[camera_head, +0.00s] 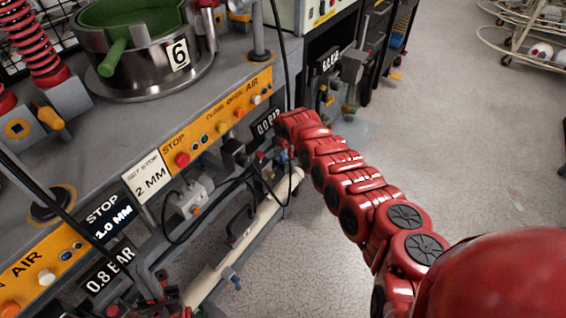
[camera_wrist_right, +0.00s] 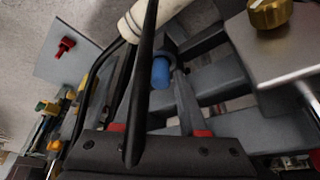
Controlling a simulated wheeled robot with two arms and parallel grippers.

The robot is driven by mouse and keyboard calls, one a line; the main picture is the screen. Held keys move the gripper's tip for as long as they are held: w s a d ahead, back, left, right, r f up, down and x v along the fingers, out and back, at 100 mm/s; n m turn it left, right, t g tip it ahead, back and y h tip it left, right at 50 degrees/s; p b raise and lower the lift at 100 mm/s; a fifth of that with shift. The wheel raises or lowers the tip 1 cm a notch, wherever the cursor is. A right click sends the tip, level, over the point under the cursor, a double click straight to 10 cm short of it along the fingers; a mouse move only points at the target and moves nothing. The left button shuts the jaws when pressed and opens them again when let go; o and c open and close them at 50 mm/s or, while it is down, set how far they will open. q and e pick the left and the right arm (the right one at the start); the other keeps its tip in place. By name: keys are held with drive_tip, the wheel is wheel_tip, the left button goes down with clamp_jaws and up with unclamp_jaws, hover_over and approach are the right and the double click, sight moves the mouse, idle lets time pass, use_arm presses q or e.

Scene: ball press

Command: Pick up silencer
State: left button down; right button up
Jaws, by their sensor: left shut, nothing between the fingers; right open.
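The silencer appears to be the small blue cylinder (camera_wrist_right: 160,72) in the right wrist view, at the end of a grey fitting. My right gripper (camera_wrist_right: 161,84) is open, its two fingers to either side of the blue cylinder; whether they touch it I cannot tell. In the head view, my right gripper (camera_head: 279,162) is at the machine's front corner, below the 0.0 BAR display, with a bit of blue (camera_head: 283,155) beside it. My left gripper (camera_head: 152,287) is low at the left, by the machine front, small and partly cut off; it is shut and empty.
A cream cylinder (camera_head: 252,218) runs along the machine's lower front, with black hoses looping near it. A buttoned orange panel (camera_head: 215,122) lies above. A dark bar crosses the right wrist view near my fingers. Floor (camera_head: 300,265) to the right is clear.

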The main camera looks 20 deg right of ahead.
drive_tip(key=shift+w+f, duration=0.1)
drive_tip(key=shift+f, duration=0.1)
drive_tip(key=shift+c, duration=0.2)
clamp_jaws()
drive_tip(key=shift+r, duration=0.2)
